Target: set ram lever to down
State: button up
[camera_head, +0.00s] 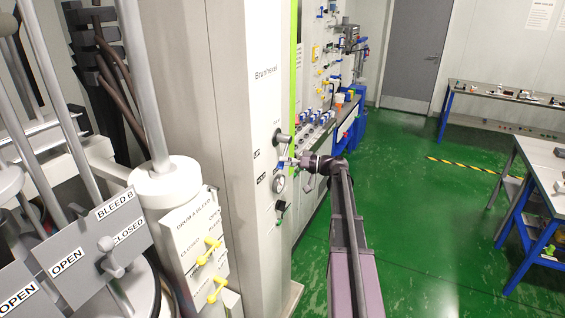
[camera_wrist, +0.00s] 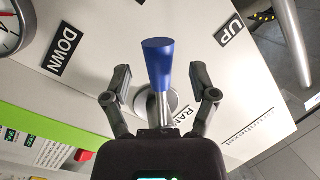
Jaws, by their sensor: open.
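The ram lever (camera_wrist: 158,65) has a blue tapered handle on a metal stem with a round base, on a pale panel. In the wrist view it stands between the two fingers of my gripper (camera_wrist: 160,88), which are apart on either side of it. The DOWN label (camera_wrist: 63,51) is at the left and the UP label (camera_wrist: 229,33) at the right; the handle points between them. In the head view my gripper (camera_head: 292,163) is at the panel of the tall cabinet, and the lever's blue end (camera_head: 282,164) shows small there. A RAM label is partly hidden by the right finger.
A round gauge (camera_wrist: 14,28) is beside the DOWN label, and in the head view a gauge (camera_head: 279,183) sits just below my gripper. A black knob (camera_head: 281,206) is lower on the panel. Yellow valve handles (camera_head: 212,245) are at the left. The green floor (camera_head: 430,230) to the right is open.

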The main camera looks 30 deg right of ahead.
jog(key=shift+w+a, duration=0.2)
jog(key=shift+a, duration=0.05)
grip_shut()
